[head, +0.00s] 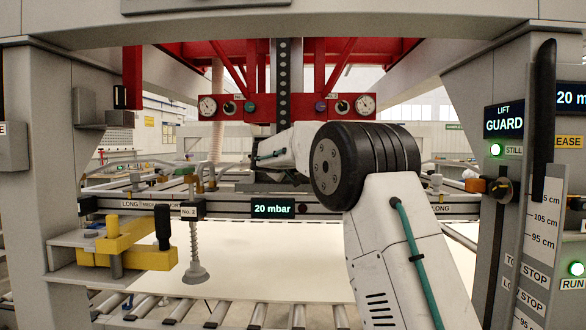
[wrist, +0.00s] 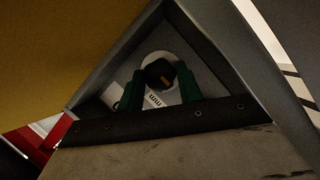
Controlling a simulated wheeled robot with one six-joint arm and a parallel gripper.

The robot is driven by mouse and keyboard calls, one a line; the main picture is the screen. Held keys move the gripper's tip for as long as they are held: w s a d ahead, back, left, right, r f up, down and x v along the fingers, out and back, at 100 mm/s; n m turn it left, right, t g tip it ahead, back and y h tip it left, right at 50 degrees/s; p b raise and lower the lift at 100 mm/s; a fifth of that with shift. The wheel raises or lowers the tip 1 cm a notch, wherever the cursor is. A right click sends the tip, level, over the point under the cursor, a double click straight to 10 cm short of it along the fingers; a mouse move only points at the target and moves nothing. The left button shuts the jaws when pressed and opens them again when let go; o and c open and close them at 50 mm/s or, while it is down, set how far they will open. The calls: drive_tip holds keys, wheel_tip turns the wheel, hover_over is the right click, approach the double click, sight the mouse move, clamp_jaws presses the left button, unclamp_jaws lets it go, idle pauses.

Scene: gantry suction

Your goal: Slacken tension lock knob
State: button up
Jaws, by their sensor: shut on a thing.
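Small lettering shows on a pale label (wrist: 153,101) just below the knob. In the head view my arm stretches up and then away to the left; I cannot make out the gripper or the held knob there.
A dark edge strip with bolts (wrist: 150,125) crosses close below the fingers, and grey walls flank the recess. In the head view a suction cup (head: 195,273) hangs beside a yellow bracket (head: 118,247). A red gauge panel (head: 287,107) is behind; rollers (head: 262,315) run below.

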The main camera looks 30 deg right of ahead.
drive_tip(key=shift+a+f+n+h, duration=0.15)
drive_tip(key=shift+n+h, duration=0.45)
drive_tip(key=shift+n, duration=0.3)
drive_tip(key=o, duration=1)
drive_tip(key=v, duration=0.7)
drive_tip(key=shift+s+a, duration=0.25)
drive_tip(key=shift+a, duration=0.05)
